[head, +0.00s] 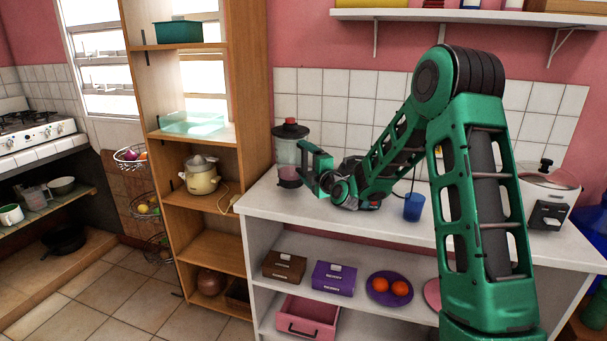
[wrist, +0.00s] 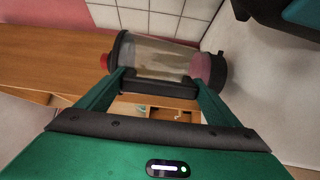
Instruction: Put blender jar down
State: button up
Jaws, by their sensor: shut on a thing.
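The blender jar (head: 287,154) is clear, with a black lid, a red knob and a dark base. It is upright at the left rear end of the white counter (head: 255,204). I cannot tell whether its base touches the counter top. My green gripper (head: 305,163) comes in from the right and is shut on the jar's handle side. In the wrist view the jar (wrist: 165,52) lies across the top of the picture, and my gripper (wrist: 160,84) has one finger at each end of its black handle (wrist: 158,88).
A blue cup (head: 414,207) stands on the counter below my arm, and a white cooker (head: 548,195) stands at the right. A wooden shelf unit (head: 236,100) rises just left of the jar. Boxes and a purple plate (head: 380,298) sit on the shelf below.

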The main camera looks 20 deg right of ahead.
aim_at(306, 171)
jog(key=shift+f, duration=1.5)
jog(key=shift+w+f, duration=0.1)
jog(key=o, duration=2)
jog(key=shift+f, duration=0.1)
jog(key=shift+s+d, duration=0.25)
jog(key=shift+s, duration=1.75)
jog(key=shift+s+d, duration=0.2)
jog(key=shift+s, duration=1.75)
jog(key=shift+s+d, duration=0.25)
jog(key=shift+s, duration=1.75)
